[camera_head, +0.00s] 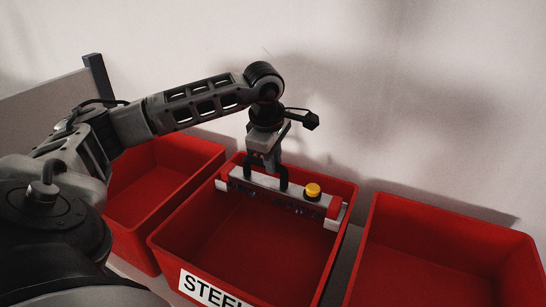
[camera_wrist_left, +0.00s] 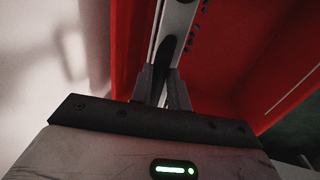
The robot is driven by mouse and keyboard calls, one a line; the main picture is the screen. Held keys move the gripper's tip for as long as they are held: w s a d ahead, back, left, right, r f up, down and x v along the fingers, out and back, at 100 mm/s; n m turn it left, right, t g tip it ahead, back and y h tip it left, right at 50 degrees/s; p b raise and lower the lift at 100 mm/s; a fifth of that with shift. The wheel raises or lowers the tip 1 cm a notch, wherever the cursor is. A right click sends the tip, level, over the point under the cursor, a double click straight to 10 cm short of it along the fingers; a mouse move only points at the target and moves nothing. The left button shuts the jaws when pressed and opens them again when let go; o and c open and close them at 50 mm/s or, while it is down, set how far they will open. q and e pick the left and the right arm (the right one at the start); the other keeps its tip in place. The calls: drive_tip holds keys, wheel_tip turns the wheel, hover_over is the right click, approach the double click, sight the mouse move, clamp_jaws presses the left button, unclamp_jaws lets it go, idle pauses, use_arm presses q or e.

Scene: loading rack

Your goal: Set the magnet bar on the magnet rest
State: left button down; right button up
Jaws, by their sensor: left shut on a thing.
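The magnet bar (camera_head: 275,190) is a long pale grey bar with red end parts and a yellow knob (camera_head: 313,190) near its right end. It lies across the inside of the middle red bin, near the back wall. My left gripper (camera_head: 265,171) is above the bar and shut on its black handle. In the left wrist view, the gripper's fingers (camera_wrist_left: 163,85) close around the dark handle, with the bar (camera_wrist_left: 176,22) beyond. Pale brackets show by the bar's ends; I cannot tell whether these are the magnet rest. My right gripper is not in view.
The middle red bin (camera_head: 165,249) has a white label reading "STEEL", partly cut off. Another red bin (camera_head: 207,147) stands to its left and a third (camera_head: 449,219) to its right. A pale wall (camera_head: 430,100) rises close behind. The middle bin's visible floor looks empty.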

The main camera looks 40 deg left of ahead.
use_arm(q)
drive_tip(key=c, duration=1.3)
unclamp_jaws()
drive_tip(key=shift+o, duration=0.2)
drive_tip(key=shift+f, duration=0.1)
drive_tip(key=s+d+r+p, duration=0.1)
drive_tip(key=s+r, duration=0.2)
drive_tip(key=r, duration=1.2)
drive_tip(key=shift+r, duration=0.4)
